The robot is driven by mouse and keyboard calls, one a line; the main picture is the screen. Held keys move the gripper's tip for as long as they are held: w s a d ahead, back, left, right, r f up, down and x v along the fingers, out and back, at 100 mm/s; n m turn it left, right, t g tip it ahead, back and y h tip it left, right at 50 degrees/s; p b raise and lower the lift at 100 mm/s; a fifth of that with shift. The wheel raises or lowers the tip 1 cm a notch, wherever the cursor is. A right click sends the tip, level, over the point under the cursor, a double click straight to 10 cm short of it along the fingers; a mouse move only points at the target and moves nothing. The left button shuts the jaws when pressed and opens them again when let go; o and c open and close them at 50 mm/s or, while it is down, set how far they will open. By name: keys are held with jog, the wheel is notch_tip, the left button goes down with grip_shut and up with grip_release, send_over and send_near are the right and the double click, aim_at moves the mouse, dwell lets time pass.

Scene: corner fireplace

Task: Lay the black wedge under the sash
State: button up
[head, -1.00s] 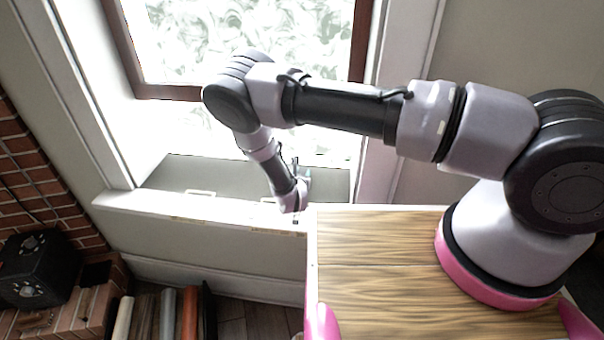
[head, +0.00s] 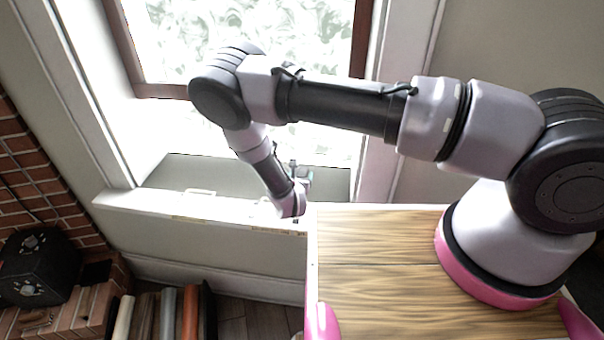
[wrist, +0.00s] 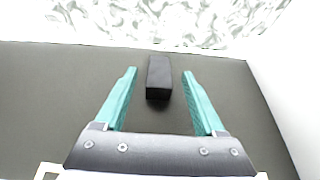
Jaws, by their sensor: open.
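The black wedge (wrist: 159,79) lies on the dark grey sill surface in the wrist view, close to the bright patterned window glass. My gripper (wrist: 159,84) is open, with one teal finger on each side of the wedge and a gap on both sides. The wedge's near end is between the fingertips and its far end reaches past them. In the head view my gripper (head: 298,172) is small over the sill, partly hidden by my wrist, and I cannot make out the wedge there. The brown-framed sash (head: 170,91) stands raised above the sill, with bright glass below it.
The window sill (head: 165,205) has a pale front edge with a small white handle. White window reveals (head: 100,100) bound it left and right. A brick hearth with a black box (head: 38,267) and several rolled or upright items stands lower left.

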jog(key=v, duration=0.8)
jog(key=shift+s, duration=0.1)
